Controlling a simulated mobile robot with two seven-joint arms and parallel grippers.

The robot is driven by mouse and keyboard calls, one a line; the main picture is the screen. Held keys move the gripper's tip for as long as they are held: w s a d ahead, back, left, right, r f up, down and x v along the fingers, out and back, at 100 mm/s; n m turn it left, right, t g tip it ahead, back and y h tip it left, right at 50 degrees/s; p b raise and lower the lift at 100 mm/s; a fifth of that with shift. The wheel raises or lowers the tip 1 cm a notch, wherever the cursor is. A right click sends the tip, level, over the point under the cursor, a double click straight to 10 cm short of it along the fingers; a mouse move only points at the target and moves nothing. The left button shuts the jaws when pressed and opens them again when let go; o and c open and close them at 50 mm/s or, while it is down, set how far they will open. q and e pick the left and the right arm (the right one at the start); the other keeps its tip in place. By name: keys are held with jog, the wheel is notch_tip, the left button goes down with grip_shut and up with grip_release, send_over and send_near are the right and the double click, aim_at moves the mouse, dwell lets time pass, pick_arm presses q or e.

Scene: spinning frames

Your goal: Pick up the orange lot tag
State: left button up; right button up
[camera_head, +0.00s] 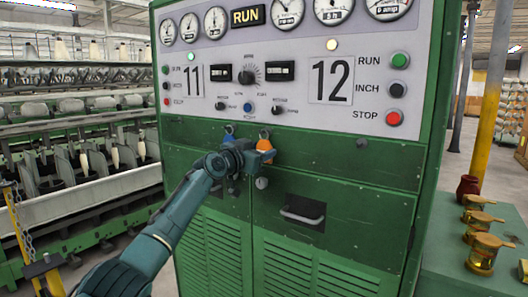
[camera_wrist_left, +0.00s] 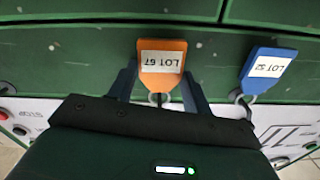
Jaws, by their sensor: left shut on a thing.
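The orange lot tag (camera_head: 264,141) is on the front of the green control cabinet, just below the grey panel. In the left wrist view the orange tag (camera_wrist_left: 162,77) shows a white label reading LOT 67, upside down, with a ring at its narrow end. My left gripper (camera_head: 264,152) is at the tag, and its fingers (camera_wrist_left: 160,88) stand on either side of it, shut on it. Whether the ring is still on its hook is hidden. A blue tag (camera_head: 230,129) hangs to the left; in the wrist view the blue tag (camera_wrist_left: 267,70) reads LOT 52. My right gripper is not in view.
The cabinet (camera_head: 345,175) has dials, knobs and buttons above, and a black recessed handle (camera_head: 303,212) below right. Spinning frames (camera_head: 85,150) stand to the left. A green surface at right bears a dark red jar (camera_head: 467,188) and several yellow-lidded vessels (camera_head: 484,254).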

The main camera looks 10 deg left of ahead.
pick_arm(q)
jog(key=shift+c, duration=1.3)
